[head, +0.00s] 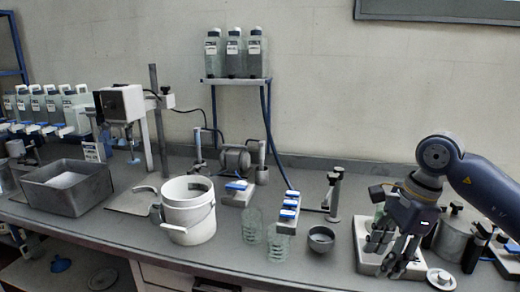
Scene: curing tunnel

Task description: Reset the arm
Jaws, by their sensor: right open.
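My right gripper (396,258) comes in from the right side of the head view on a dark blue arm. Its fingers point down and are open, with nothing seen between them. It hangs in front of a pale flat-based device (366,262) at the right of the bench and hides part of it. I cannot tell from this view how far above the bench the fingers are. My left gripper is not in view.
On the grey bench (110,228) stand a white bucket (188,220), two clear beakers (278,243), a small dark bowl (321,239), a grey tub (85,195) and a stand mixer (125,105). A round lid (441,279) lies near the front edge.

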